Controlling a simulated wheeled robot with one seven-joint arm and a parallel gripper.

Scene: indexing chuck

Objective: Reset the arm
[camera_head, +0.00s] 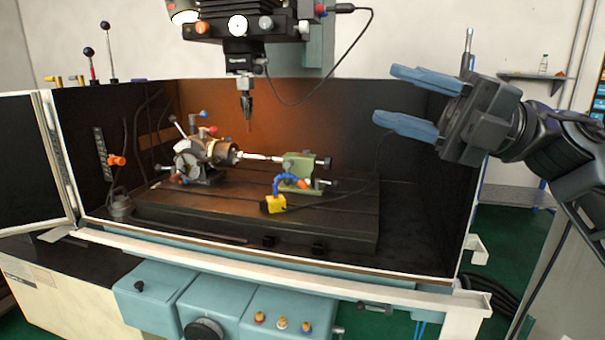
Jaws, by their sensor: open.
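My gripper (398,98) is at the right of the view, raised near the right side of the machine enclosure. Its two blue fingers point left and stand apart, with nothing between them. My arm reaches in from the right edge. The indexing chuck (222,153) sits on the dark machine table (320,215) inside the enclosure, well left of my gripper and apart from it. A thin shiny rod (262,157) runs from the chuck toward a green tailstock (298,168).
The machine's spindle head (245,55) hangs above the table with a drill pointing down. Dark enclosure walls (420,165) surround the table, with a white front rail (250,272). A yellow block with a blue hose (275,203) stands before the tailstock. A wall shelf (535,76) holds a bottle.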

